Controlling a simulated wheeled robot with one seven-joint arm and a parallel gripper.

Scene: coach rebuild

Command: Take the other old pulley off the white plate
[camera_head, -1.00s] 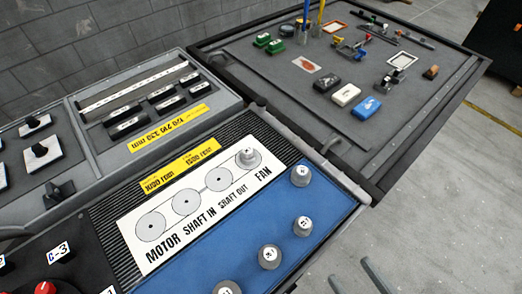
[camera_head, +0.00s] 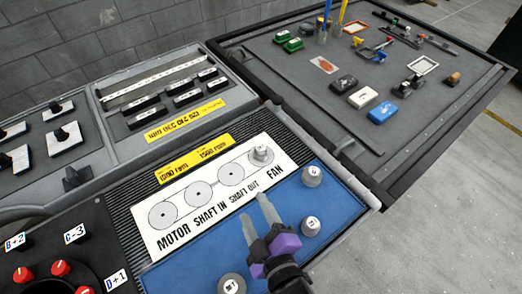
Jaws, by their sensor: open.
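The white plate (camera_head: 190,233) carries a row of drawn circles labelled MOTOR, SHAFT IN, SHAFT OUT and FAN. One grey pulley (camera_head: 261,155) stands on the FAN circle at its right end; the other circles are bare. My gripper (camera_head: 257,207) is open and empty, over the blue mat near the plate's lower right edge. It is apart from the pulley on the plate, which lies beyond its fingertips. On the blue mat (camera_head: 188,270) stand several more grey pulleys: one at the right (camera_head: 312,176), one beside my gripper (camera_head: 311,226) and one at the front (camera_head: 232,285).
A yellow label strip (camera_head: 195,158) lies behind the plate. A grey tray with black blocks (camera_head: 165,95) is at the back left. Red knobs (camera_head: 61,268) are at the lower left. A dark table (camera_head: 320,100) with small parts stands at the back right.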

